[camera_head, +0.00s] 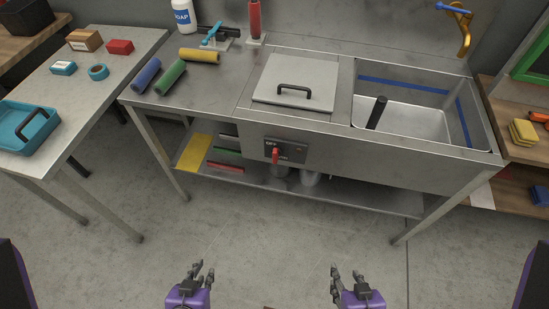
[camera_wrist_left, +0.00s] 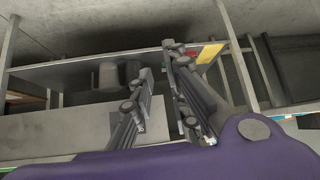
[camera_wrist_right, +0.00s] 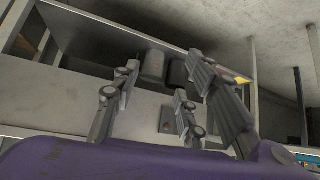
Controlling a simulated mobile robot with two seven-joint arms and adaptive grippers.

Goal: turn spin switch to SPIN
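The spin switch (camera_head: 275,156) is a red lever on a dark panel (camera_head: 292,150) on the front of the steel sink bench. The lever points roughly downward. Small white lettering shows on the panel, with one label beside the lever, too small to read surely. My left gripper (camera_head: 204,266) is low in the head view, in front of the bench and well short of the switch. Its fingers are apart and empty. My right gripper (camera_head: 346,272) is at a like height to the right, also apart and empty. Neither touches the switch.
A lidded steel cover (camera_head: 296,78) with a black handle and an open basin (camera_head: 411,121) top the bench. Coloured rolls (camera_head: 171,78) lie at its left. A lower shelf (camera_head: 350,194) runs underneath. A side table (camera_head: 88,84) stands left. The floor before the bench is clear.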

